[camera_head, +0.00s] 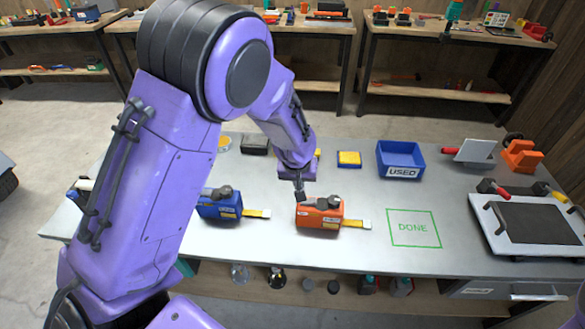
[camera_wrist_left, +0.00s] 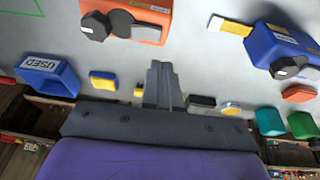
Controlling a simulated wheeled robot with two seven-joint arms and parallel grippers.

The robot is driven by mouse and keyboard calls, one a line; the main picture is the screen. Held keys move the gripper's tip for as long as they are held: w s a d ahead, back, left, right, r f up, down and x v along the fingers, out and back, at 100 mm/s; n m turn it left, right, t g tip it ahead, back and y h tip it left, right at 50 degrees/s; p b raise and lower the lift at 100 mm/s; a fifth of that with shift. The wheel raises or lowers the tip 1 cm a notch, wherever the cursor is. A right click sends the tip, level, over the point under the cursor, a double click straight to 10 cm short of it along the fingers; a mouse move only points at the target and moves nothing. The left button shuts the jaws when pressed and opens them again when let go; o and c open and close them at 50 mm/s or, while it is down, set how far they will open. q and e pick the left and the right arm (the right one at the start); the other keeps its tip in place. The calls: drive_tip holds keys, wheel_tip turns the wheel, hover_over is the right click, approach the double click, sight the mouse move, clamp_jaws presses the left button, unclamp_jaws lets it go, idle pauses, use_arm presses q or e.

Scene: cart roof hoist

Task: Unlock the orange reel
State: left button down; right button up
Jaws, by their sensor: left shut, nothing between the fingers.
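The orange reel (camera_head: 318,219) lies on the grey table near the middle, with a yellow and white tape end sticking out to its right. It has a dark knob and a grey lever on top. In the left wrist view, the orange reel (camera_wrist_left: 150,31) is at the top, partly cut off, with its dark knob and grey lever showing. My left gripper (camera_head: 299,194) hangs just above and behind the reel's left end; I cannot tell whether it touches. Its fingers are together and empty, also in the left wrist view (camera_wrist_left: 162,70). My right gripper is not in view.
A blue reel (camera_head: 212,210) lies to the left of the orange one. A green outlined DONE square (camera_head: 413,228) is empty at right. A blue USED bin (camera_head: 401,160) and a yellow block (camera_head: 349,159) stand behind. A tray with a dark mat (camera_head: 540,223) is at far right.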

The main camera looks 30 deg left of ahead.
use_arm(q)
drive_tip(key=v, duration=0.6)
drive_tip(key=shift+s+a+b, duration=0.35)
drive_tip(key=shift+s+a, duration=0.05)
drive_tip(key=shift+a, duration=0.3)
